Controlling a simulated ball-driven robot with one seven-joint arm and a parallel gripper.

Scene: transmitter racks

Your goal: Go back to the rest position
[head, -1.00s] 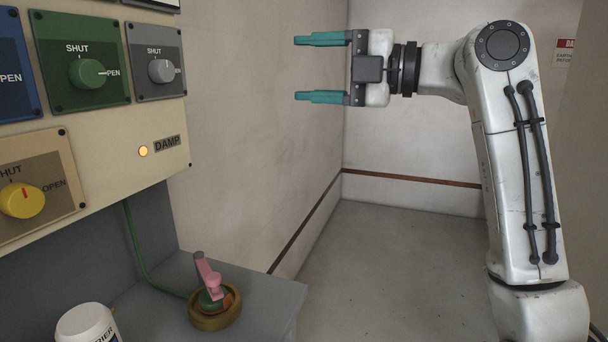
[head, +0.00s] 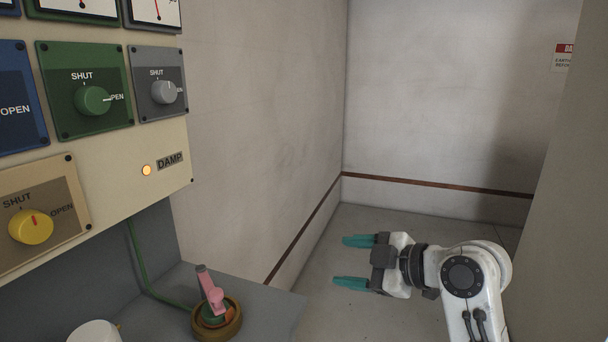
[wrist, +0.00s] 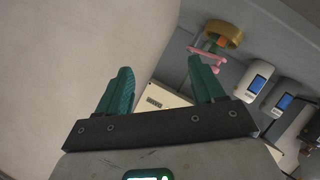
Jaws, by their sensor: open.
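My gripper (head: 352,262) is at the lower right of the head view, over the floor and to the right of the grey bench. Its two teal fingers point left and are apart, with nothing between them. In the wrist view my gripper (wrist: 158,88) also shows open and empty, its fingers clear of everything around it. My arm is folded low, partly cut off by the bottom of the head view.
The control panel (head: 120,200) with several knobs and a lit lamp (head: 146,170) is at the left. A pink-handled valve with a brass base (head: 222,325) stands on the bench (head: 270,292). A white container (head: 94,333) is partly cut off. Floor is clear by the back wall.

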